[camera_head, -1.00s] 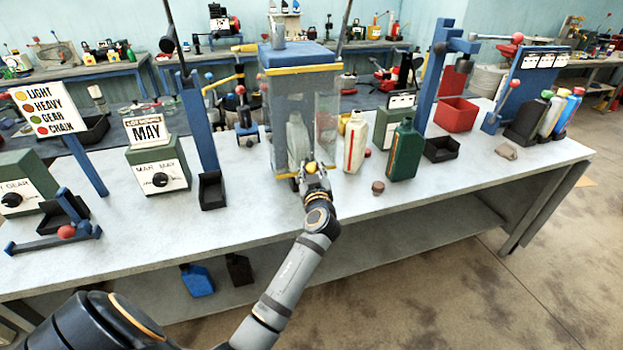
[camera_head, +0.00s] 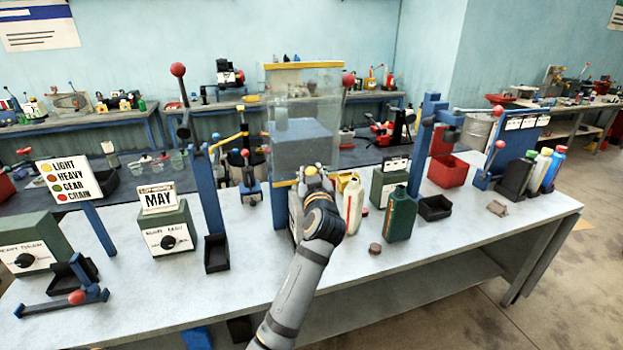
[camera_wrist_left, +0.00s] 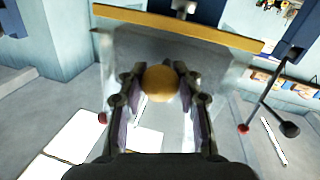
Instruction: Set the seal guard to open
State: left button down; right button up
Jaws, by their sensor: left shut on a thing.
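The seal guard (camera_head: 303,92) is a clear panel with a yellow bar along its top, standing up above the blue press block at the back middle of the bench. It also fills much of the left wrist view, with its yellow bar (camera_wrist_left: 180,27) across the top. My left gripper (camera_head: 311,176) is at the guard's lower front. In the left wrist view my left gripper (camera_wrist_left: 160,85) is shut on a round tan knob (camera_wrist_left: 160,80), with one finger on either side. The gripper and wrist hide the knob in the head view. My right gripper is not in view.
A white bottle (camera_head: 352,205) and a dark green bottle (camera_head: 399,214) stand close to the right of my left gripper, with a small brown cap (camera_head: 375,249) in front. A red-knobbed lever (camera_head: 178,90) stands left of the guard.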

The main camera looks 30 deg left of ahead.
pick_arm(q)
jog(key=shift+r, duration=0.2)
jog(key=c, duration=1.2)
grip_release()
jog(key=shift+o, duration=1.4)
jog(key=shift+s+d, duration=0.1)
jog(key=shift+f, duration=0.1)
send_near(310, 130)
jog(key=x, duration=0.5)
